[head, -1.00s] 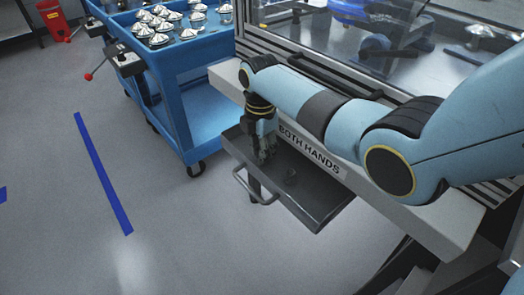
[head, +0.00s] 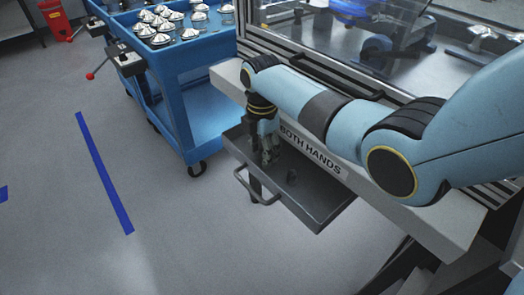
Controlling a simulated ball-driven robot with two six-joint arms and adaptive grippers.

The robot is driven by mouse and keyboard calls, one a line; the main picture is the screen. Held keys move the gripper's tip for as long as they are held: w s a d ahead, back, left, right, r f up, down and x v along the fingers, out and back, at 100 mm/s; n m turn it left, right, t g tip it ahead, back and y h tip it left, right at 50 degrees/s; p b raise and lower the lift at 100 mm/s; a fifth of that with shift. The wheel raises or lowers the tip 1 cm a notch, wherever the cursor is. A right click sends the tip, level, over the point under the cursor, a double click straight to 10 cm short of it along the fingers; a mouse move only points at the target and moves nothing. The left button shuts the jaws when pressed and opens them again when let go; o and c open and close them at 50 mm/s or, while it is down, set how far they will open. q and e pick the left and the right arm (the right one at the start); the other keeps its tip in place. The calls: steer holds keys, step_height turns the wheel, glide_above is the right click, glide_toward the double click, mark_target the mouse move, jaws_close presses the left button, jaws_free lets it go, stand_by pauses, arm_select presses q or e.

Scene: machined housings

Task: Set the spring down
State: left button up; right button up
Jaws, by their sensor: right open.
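My right gripper (head: 269,157) points down into an open grey metal drawer (head: 318,211) under the workbench. It is open and shows nothing between its fingers, though they are small and dark here. A small dark piece (head: 291,176), which looks like the spring, stands in the drawer just right of the gripper, apart from it. Its coils are too small to make out. My left gripper is not in view.
The bench edge (head: 413,220), with the lettering "BOTH HANDS", runs above the drawer. A blue cart (head: 208,122) with several silver-topped parts stands behind, to the left. The drawer handle (head: 258,194) sticks out over clear floor.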

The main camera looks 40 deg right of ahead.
step_height(320, 180, up, 12)
steer(key=p, duration=0.1)
steer(key=shift+f, duration=0.25)
stand_by(0.4)
